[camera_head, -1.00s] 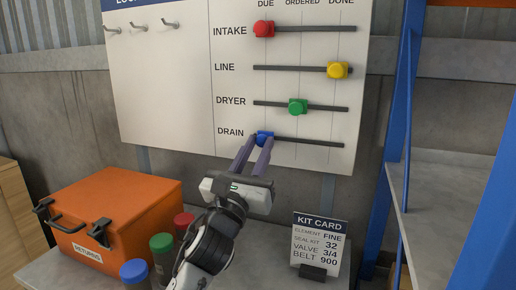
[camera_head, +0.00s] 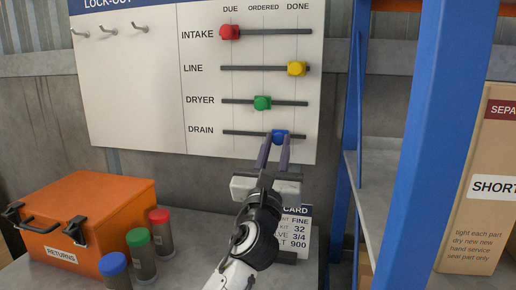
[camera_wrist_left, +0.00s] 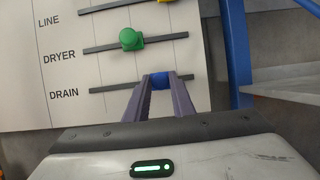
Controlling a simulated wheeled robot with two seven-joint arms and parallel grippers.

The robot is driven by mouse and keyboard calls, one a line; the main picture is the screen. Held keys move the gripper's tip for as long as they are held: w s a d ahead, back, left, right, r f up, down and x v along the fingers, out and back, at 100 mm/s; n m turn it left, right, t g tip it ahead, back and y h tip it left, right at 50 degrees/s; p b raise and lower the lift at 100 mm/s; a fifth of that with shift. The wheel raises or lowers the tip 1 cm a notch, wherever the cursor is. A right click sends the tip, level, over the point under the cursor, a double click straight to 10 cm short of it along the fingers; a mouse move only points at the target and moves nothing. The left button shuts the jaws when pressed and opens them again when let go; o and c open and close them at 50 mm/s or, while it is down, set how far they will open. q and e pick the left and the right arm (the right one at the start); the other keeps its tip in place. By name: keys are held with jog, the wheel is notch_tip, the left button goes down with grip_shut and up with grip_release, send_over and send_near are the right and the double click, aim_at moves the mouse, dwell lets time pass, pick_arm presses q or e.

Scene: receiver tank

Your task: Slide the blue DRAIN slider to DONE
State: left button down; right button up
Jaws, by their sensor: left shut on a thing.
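The blue DRAIN slider (camera_head: 279,134) sits on the lowest rail (camera_head: 243,133) of the white board, between the ORDERED and DONE columns. My left gripper (camera_head: 277,143) reaches up from below and is shut on the slider, one finger on each side. In the left wrist view the slider (camera_wrist_left: 159,80) shows between the fingertips, with a short piece of bare rail to its right. The DONE heading (camera_head: 298,7) is at the board's top right. My right gripper is not in view.
Above are the green DRYER slider (camera_head: 262,103), yellow LINE slider (camera_head: 296,69) and red INTAKE slider (camera_head: 229,32). A kit card (camera_head: 298,226) stands behind my left arm. An orange case (camera_head: 85,220) and capped containers are at left; a blue post (camera_head: 415,150) is at right.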

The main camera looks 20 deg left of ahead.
aim_at(294, 148)
pick_arm(q)
jog(key=shift+d, duration=1.9)
jog(key=c, duration=1.5)
grip_release()
jog(key=shift+w+d, duration=0.1)
jog(key=shift+d, duration=0.05)
jog(key=shift+c, duration=0.2)
jog(key=b+v, duration=0.1)
jog(key=v, duration=0.9)
jog(key=shift+s, duration=0.2)
